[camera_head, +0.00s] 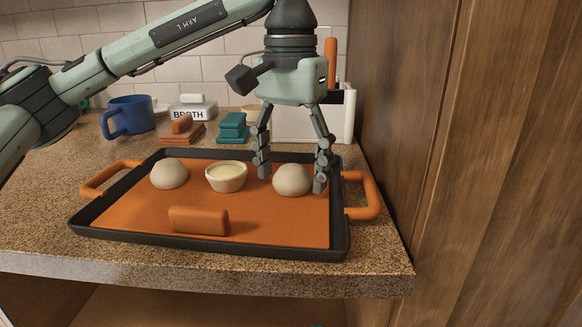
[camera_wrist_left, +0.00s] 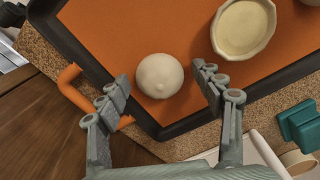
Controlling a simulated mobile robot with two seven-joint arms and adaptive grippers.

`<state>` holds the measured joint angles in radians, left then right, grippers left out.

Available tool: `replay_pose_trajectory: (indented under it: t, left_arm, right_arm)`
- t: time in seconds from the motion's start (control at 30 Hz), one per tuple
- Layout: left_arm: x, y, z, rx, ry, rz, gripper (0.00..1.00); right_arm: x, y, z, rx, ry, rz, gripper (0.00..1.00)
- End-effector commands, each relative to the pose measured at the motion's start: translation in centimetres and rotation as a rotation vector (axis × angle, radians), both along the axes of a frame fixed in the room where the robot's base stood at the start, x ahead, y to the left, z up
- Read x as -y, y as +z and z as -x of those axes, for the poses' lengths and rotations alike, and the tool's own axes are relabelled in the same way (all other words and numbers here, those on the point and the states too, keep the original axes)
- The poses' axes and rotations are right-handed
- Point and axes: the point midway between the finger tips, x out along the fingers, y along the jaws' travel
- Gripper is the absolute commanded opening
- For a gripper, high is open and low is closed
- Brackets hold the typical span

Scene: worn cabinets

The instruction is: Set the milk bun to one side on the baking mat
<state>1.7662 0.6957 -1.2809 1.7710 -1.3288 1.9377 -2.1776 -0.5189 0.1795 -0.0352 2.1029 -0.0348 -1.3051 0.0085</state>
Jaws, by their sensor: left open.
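A pale round bun (camera_head: 292,180) sits on the right part of the orange baking mat (camera_head: 270,222). A similar bun (camera_head: 169,174) sits at the mat's left; I cannot tell by looks which is the milk bun. My left gripper (camera_head: 291,185) points down, open, with one finger on each side of the right bun, its tips low near the mat. In the left wrist view this bun (camera_wrist_left: 159,76) lies between the open fingers (camera_wrist_left: 161,78), with gaps to both. My right gripper is not in view.
A cream-filled cup (camera_head: 226,177) stands between the buns. An orange block (camera_head: 198,220) lies at the mat's front. The dark tray (camera_head: 210,244) has a raised rim and orange handles (camera_head: 363,196). A blue mug (camera_head: 130,116) stands behind. A wooden cabinet side (camera_head: 440,130) rises at right.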

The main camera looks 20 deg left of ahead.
Motion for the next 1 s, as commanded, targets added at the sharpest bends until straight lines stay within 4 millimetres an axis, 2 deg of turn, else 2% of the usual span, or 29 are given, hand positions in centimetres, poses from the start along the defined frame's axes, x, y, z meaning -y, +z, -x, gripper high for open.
replay_pose_trajectory:
  t: [0.17, 0.27, 0.4, 0.6, 0.77, 1.0]
  left_arm:
    - [0.1, 2.3, -0.1, 0.004, 0.000, 0.002, 0.67]
    - [0.0, 4.8, -0.1, 0.004, 0.001, 0.001, 0.67]
    - [0.0, 8.0, 0.0, 0.005, 0.000, -0.001, 0.67]
    - [0.0, 11.1, 0.0, 0.002, 0.000, -0.002, 0.67]
    - [0.0, 12.1, 0.0, 0.000, -0.001, -0.001, 0.67]
    - [0.0, 12.2, 0.0, -0.001, -0.002, -0.001, 0.67]
  right_arm:
    - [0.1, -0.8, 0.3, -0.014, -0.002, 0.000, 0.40]
    - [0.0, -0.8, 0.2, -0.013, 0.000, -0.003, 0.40]
    - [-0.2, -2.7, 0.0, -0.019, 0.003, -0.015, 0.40]
    - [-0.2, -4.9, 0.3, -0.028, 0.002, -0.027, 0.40]
    - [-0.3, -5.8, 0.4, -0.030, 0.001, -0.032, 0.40]
    - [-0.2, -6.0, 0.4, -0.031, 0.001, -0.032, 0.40]
